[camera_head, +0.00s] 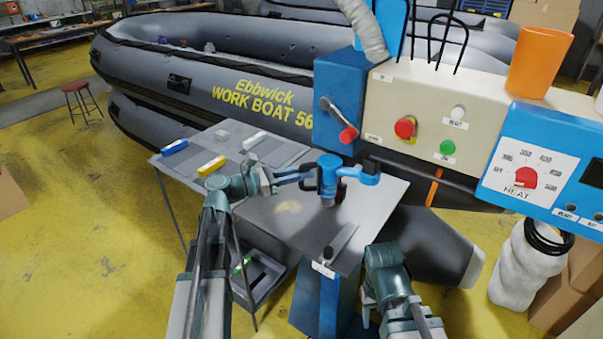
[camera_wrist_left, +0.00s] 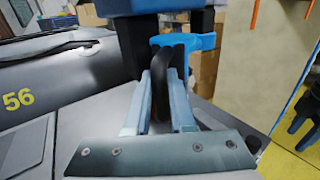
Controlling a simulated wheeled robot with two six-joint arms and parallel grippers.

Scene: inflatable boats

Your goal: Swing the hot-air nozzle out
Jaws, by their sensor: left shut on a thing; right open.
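The hot-air nozzle (camera_head: 328,180) is a blue upright body with a dark lower end, above the right part of the grey table. A blue arm (camera_head: 364,175) joins it on the right, by the machine. My left gripper (camera_head: 308,177) reaches it from the left. In the left wrist view its pale blue fingers are shut on a black curved handle (camera_wrist_left: 163,78), below a blue part (camera_wrist_left: 190,42). My right gripper (camera_head: 367,312) is low in front of the table, apart from the nozzle, mostly hidden behind its own wrist; it is open.
The grey table (camera_head: 285,205) bears blue, yellow and white-handled tools at its left and a grey bar (camera_head: 343,236) near its front edge. The machine panel (camera_head: 425,105) with red and green buttons, a red-ended lever (camera_head: 347,134) and an orange cup (camera_head: 540,62) stands close behind. A grey boat (camera_head: 225,65) lies beyond.

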